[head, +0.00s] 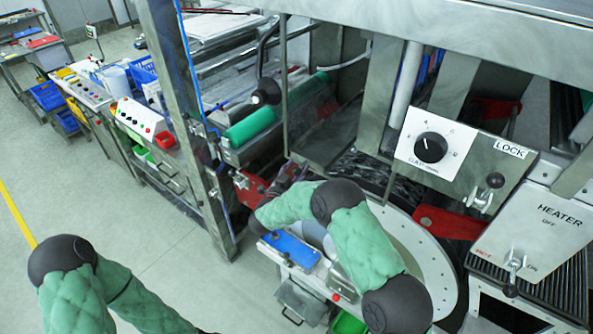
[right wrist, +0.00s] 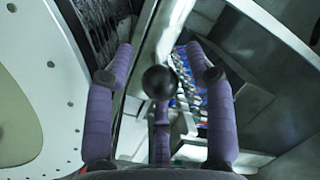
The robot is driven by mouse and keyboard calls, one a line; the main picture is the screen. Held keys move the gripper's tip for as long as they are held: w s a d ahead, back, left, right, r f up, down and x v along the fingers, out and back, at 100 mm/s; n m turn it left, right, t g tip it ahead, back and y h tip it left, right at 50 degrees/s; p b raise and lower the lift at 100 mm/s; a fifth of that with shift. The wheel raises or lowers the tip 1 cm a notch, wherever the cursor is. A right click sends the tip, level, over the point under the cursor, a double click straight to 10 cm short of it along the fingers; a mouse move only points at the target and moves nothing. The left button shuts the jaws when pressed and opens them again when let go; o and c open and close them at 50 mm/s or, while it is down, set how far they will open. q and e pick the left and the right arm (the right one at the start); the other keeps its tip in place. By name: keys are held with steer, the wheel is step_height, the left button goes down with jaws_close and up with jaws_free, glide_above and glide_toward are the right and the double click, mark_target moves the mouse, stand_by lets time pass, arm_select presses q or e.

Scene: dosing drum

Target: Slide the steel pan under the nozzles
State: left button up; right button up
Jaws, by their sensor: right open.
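My right gripper (right wrist: 159,54) is open in the right wrist view, with purple fingers spread and nothing gripped. A black ball knob (right wrist: 158,82) appears between the fingers; I cannot tell its distance or whether it is touched. In the head view my right arm reaches across the round white drum plate (head: 434,263), and its forearm hides much of the gripper. A grey steel tray-like piece (head: 302,299) shows low beside the drum; I cannot tell if it is the steel pan. I cannot make out the nozzles. My left gripper is outside the views.
A panel with a dial (head: 431,148), a LOCK lever (head: 487,190) and a HEATER box (head: 545,232) stand at the right. A steel post (head: 183,110) and green roller (head: 270,120) stand left of the drum. The floor (head: 150,235) at lower left is clear.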

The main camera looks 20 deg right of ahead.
jaws_close()
steer(key=shift+s, duration=0.1)
steer(key=shift+s+d+f, duration=0.1)
steer(key=shift+s+d, duration=0.35)
steer(key=s+d+b, duration=0.4)
steer(key=s+d, duration=0.7)
steer(key=s, duration=0.4)
steer(key=shift+d, duration=0.25)
steer(key=shift+f, duration=0.1)
